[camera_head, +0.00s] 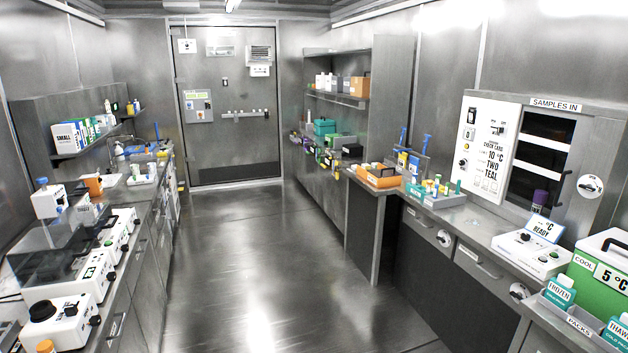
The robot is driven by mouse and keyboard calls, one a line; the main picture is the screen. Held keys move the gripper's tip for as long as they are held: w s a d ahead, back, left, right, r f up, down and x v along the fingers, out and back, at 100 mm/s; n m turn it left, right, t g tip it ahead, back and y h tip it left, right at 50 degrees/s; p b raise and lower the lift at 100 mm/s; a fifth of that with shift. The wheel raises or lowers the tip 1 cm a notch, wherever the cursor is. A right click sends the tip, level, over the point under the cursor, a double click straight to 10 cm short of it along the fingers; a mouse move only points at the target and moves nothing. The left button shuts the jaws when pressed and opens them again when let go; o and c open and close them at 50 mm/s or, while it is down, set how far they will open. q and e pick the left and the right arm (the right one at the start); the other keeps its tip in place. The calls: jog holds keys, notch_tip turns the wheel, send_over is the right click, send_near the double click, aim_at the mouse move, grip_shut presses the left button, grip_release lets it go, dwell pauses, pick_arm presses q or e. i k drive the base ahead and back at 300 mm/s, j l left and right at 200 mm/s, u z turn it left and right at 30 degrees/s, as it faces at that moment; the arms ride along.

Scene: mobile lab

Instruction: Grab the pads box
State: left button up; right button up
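No label reading "pads" is legible in the head view, so I cannot tell which box is the pads box. Several small boxes stand on the upper shelf of the far right rack, among them a brown box (359,87) and a grey box (343,85). A teal box (324,127) and a dark box (352,151) sit lower on that side. A white box marked "SMALL" (68,137) stands on the left wall shelf. Neither of my grippers is in view.
The steel floor (250,260) is clear up to the closed door (228,105). Benches run along both sides. The right one carries an orange bin (378,179), a white device (527,252) and a green cooler (600,270). White instruments (62,322) crowd the left bench.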

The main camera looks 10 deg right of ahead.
aim_at(328, 140)
jog(key=i+u, duration=0.15)
jog(key=i, duration=0.85)
jog(key=i+u, duration=0.2)
jog(key=i, duration=0.8)
jog(key=i+z, duration=0.1)
jog(key=i, duration=0.7)
jog(key=i+j+z, duration=0.1)
jog(key=i, duration=0.7)
jog(key=i+j+z, duration=0.1)
jog(key=i, duration=0.75)
jog(key=i+l+z, duration=0.1)
jog(key=i+z, duration=0.3)
jog(key=i, duration=0.15)
jog(key=i+j+z, duration=0.1)
jog(key=i+z, duration=0.3)
jog(key=i+j+z, duration=0.4)
jog(key=i, duration=0.2)
jog(key=i+l, duration=0.05)
jog(key=l, duration=0.05)
